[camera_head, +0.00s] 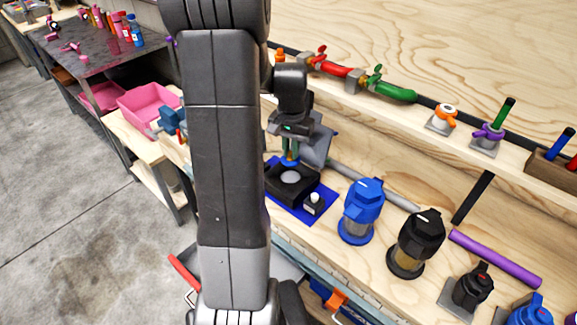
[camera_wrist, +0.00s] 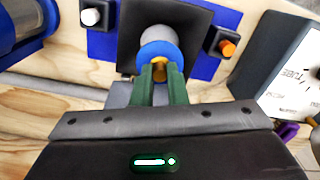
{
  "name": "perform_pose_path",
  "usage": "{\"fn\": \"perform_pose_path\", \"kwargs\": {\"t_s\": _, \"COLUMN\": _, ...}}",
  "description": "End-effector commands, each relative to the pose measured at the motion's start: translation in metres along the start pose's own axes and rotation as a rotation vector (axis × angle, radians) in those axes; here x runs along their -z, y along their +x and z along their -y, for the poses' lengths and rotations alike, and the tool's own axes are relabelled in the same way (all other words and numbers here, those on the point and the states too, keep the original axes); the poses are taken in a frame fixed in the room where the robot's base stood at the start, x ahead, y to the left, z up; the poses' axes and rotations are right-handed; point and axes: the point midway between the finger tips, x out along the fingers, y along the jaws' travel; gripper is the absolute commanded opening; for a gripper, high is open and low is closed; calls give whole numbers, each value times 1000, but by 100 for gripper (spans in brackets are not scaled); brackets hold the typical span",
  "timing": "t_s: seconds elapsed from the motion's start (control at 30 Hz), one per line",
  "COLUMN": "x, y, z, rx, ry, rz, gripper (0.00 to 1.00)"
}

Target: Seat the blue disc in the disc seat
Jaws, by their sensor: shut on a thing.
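The blue disc (camera_wrist: 152,50) has an orange-yellow knob (camera_wrist: 158,70), and my gripper (camera_wrist: 159,78) is shut on that knob with its green fingers. In the head view the disc (camera_head: 289,162) shows small, just under my gripper (camera_head: 290,149). The disc seat, a black block (camera_wrist: 196,22) with a grey round middle (camera_wrist: 158,34), lies beyond the disc in the wrist view. In the head view the seat (camera_head: 275,186) is on a blue plate below my gripper. The disc overlaps part of the grey round in the wrist view; I cannot tell whether they touch.
The blue plate (camera_head: 318,206) also carries a small block with a white button (camera_head: 313,197); an orange button (camera_wrist: 227,47) shows in the wrist view. A blue filter (camera_head: 362,212) and a black filter (camera_head: 416,245) stand to the right. A grey sloped panel (camera_head: 322,140) stands behind.

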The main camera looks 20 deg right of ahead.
Motion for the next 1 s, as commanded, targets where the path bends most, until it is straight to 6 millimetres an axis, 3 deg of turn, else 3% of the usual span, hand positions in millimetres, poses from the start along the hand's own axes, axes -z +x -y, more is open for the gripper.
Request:
{"fn": "perform_pose_path", "kwargs": {"t_s": 0.1, "x": -1, "y": 21, "z": 0, "rx": -2, "ry": 0, "rz": 4, "gripper": 0}}
{"fn": "perform_pose_path", "kwargs": {"t_s": 0.5, "x": 0, "y": 66, "z": 0, "rx": -1, "ry": 0, "rz": 2, "gripper": 0}}
{"fn": "perform_pose_path", "kwargs": {"t_s": 0.93, "x": 0, "y": 73, "z": 0, "rx": 0, "ry": 0, "rz": -1, "gripper": 0}}
{"fn": "perform_pose_path", "kwargs": {"t_s": 0.97, "x": 0, "y": 72, "z": 0, "rx": 0, "ry": 0, "rz": -1, "gripper": 19}}
{"fn": "perform_pose_path", "kwargs": {"t_s": 1.0, "x": 0, "y": 71, "z": 0, "rx": 0, "ry": 0, "rz": -1, "gripper": 27}}
